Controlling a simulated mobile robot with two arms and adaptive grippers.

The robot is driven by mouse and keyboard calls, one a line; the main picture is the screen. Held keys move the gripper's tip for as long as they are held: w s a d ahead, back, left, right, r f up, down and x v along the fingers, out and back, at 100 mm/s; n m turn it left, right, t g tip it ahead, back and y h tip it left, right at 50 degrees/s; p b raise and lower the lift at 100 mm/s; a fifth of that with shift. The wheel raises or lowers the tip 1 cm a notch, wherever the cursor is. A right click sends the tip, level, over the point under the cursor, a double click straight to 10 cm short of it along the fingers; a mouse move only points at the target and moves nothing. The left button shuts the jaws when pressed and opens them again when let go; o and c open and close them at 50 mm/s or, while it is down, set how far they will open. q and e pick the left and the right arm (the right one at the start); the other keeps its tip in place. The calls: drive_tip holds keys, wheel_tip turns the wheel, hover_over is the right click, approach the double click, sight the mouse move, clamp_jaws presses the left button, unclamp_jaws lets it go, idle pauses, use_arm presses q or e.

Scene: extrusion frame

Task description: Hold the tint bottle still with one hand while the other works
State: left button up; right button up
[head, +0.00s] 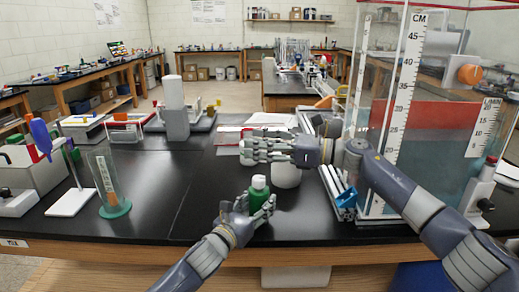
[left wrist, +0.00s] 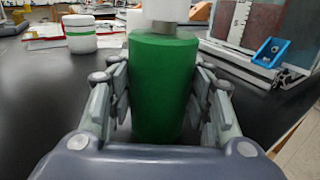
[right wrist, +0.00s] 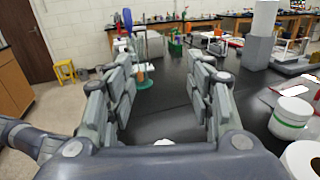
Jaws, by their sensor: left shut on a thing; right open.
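The tint bottle (head: 259,190) is green with a white cap and stands upright near the front of the black bench. In the left wrist view its green body (left wrist: 163,85) fills the space between the fingers. My left gripper (head: 247,206) is shut around the bottle's body; its fingers (left wrist: 165,100) lie on both sides. My right gripper (head: 255,148) is open and empty, above and behind the bottle, pointing left. In the right wrist view its fingers (right wrist: 160,95) are spread with nothing between them.
A white jar (head: 286,175) stands just behind the bottle, and a white jar with a green band shows in the right wrist view (right wrist: 290,118). A clear tank (head: 405,75) rises at the right. A graduated cylinder (head: 108,180) stands left. The bench between is clear.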

drive_tip(key=w+d+r+m+t+y, duration=0.15)
drive_tip(key=d+r+m+t, duration=0.3)
drive_tip(key=m+t, duration=0.7)
drive_tip(key=w+d+f+m+t+h, duration=0.25)
drive_tip(key=d+m+h, duration=0.35)
drive_tip(key=m, duration=1.2)
drive_tip(key=m+g, duration=0.6)
drive_tip(key=m, duration=0.6)
approach(264, 181)
drive_tip(key=shift+g, duration=0.4)
drive_tip(key=x, duration=1.1)
drive_tip(key=shift+w+a+r, duration=0.2)
drive_tip(key=shift+w+r, duration=0.05)
drive_tip(key=shift+w, duration=0.1)
drive_tip(key=c, duration=1.1)
